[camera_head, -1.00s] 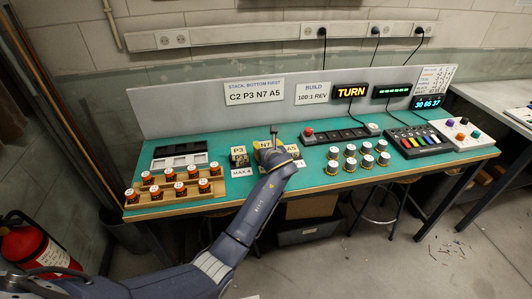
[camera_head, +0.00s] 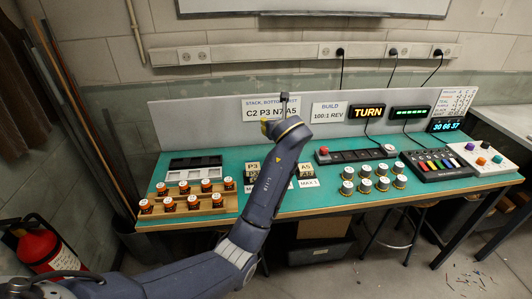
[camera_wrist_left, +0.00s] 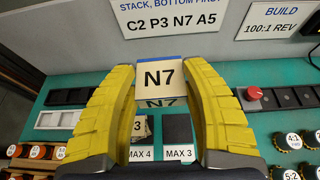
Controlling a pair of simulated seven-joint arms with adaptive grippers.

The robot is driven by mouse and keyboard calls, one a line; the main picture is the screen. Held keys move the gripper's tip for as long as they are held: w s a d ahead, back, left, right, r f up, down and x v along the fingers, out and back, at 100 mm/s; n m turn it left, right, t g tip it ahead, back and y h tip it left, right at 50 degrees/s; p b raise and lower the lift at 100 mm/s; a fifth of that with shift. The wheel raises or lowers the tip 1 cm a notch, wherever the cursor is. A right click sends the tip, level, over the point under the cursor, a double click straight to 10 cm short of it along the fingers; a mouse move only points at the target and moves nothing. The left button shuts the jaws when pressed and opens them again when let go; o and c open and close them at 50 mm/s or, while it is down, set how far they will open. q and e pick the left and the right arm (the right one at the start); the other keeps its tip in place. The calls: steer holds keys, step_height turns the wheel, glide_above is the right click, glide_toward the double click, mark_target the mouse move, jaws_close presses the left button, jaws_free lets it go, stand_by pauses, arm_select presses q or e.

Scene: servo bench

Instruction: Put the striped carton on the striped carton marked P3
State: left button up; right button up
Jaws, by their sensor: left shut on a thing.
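The striped carton marked N7 (camera_wrist_left: 160,80) is pale with a blue band along its top. My left gripper (camera_wrist_left: 161,88) has its two yellow fingers shut on its sides and holds it above the bench. In the head view my left gripper (camera_head: 268,127) is raised in front of the back panel, and my wrist hides the carton. The carton marked P3 (camera_head: 253,167) stands on the bench, left of my forearm. In the wrist view it shows partly (camera_wrist_left: 139,128), below and left of N7, behind the MAX 4 label. My right gripper is not in view.
The A5 carton (camera_head: 305,170) stands right of my forearm. An empty dark pad (camera_wrist_left: 177,129) lies behind the MAX 3 label. A wooden rack of orange jars (camera_head: 187,203) is at left, and several gold-rimmed jars (camera_head: 365,185) are at right. The back panel (camera_head: 225,119) rises behind.

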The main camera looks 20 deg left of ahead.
arm_select(q)
step_height(320, 180, up, 5)
glide_above(253, 168)
steer(key=w, duration=0.1)
steer(key=f, duration=1.3)
steer(key=s+f, duration=0.1)
steer(key=f, duration=0.6)
steer(key=shift+f, duration=0.15)
steer(key=o, duration=1.1)
steer(key=shift+o, duration=0.2)
steer(key=v, duration=1.2)
steer(key=shift+a, duration=0.15)
